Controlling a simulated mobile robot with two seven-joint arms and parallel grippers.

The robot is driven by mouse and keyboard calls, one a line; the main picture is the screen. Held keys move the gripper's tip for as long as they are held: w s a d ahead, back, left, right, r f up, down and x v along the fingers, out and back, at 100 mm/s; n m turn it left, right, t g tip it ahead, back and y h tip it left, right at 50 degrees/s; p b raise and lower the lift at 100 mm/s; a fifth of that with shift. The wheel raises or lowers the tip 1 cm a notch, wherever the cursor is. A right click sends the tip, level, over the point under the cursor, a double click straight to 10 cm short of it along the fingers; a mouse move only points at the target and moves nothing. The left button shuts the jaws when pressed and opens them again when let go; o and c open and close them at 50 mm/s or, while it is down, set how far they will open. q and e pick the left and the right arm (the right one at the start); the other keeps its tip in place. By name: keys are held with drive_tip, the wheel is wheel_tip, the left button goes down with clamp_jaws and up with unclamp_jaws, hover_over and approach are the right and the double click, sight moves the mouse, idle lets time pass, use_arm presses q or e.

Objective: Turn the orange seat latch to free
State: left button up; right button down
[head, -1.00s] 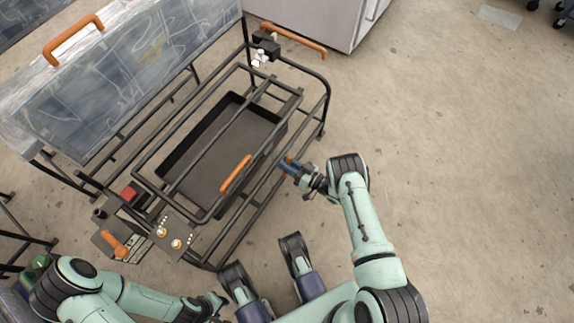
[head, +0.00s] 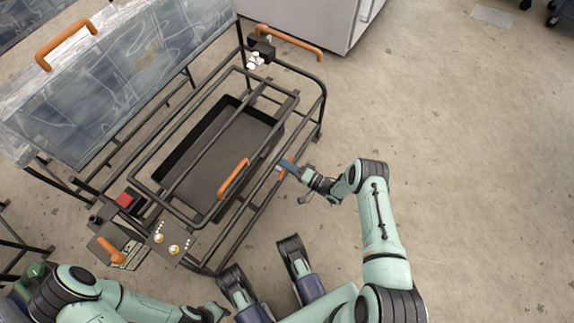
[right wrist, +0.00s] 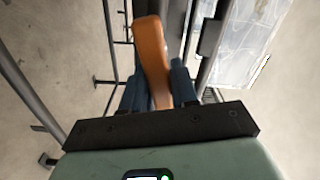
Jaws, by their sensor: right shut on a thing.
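The orange latch (right wrist: 151,57) shows in the right wrist view as a flat bar between the two blue fingers of my right gripper (right wrist: 153,88). The gripper is shut on it. In the head view my right gripper (head: 287,166) is at the right side rail of the black frame, and only a small orange bit of the latch (head: 281,173) shows beside the fingers. My left gripper (head: 215,311) is low in the head view, away from the frame; its fingers are not clear.
The black tube frame (head: 322,100) holds a dark tray (head: 225,150) under a rack with an orange handle (head: 233,178). A clear lid (head: 120,80) stands at the left. A panel with knobs (head: 172,243) and an orange lever (head: 110,250) is at the front. Floor at the right is clear.

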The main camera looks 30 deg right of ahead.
drive_tip(key=shift+f+m, duration=0.25)
drive_tip(key=shift+m, duration=0.45)
drive_tip(key=shift+f+m, duration=0.2)
drive_tip(key=shift+m, duration=0.5)
drive_tip(key=shift+s+a, duration=0.1)
drive_tip(key=c, duration=1)
unclamp_jaws()
drive_tip(key=shift+o, duration=0.2)
drive_tip(key=shift+s+d, duration=0.2)
drive_tip(key=shift+d, duration=0.05)
use_arm(q)
drive_tip(key=shift+t, duration=0.9)
drive_tip(key=w+r+p, duration=0.1)
drive_tip(key=w, duration=0.2)
drive_tip(key=w+r+p, duration=0.1)
drive_tip(key=w, duration=0.1)
drive_tip(key=shift+d+r+p, duration=0.3)
drive_tip(key=shift+r, duration=0.05)
use_arm(e)
drive_tip(key=v, duration=1.2)
drive_tip(key=shift+s+d, duration=0.2)
drive_tip(key=shift+s, duration=0.15)
drive_tip(key=shift+r, duration=0.1)
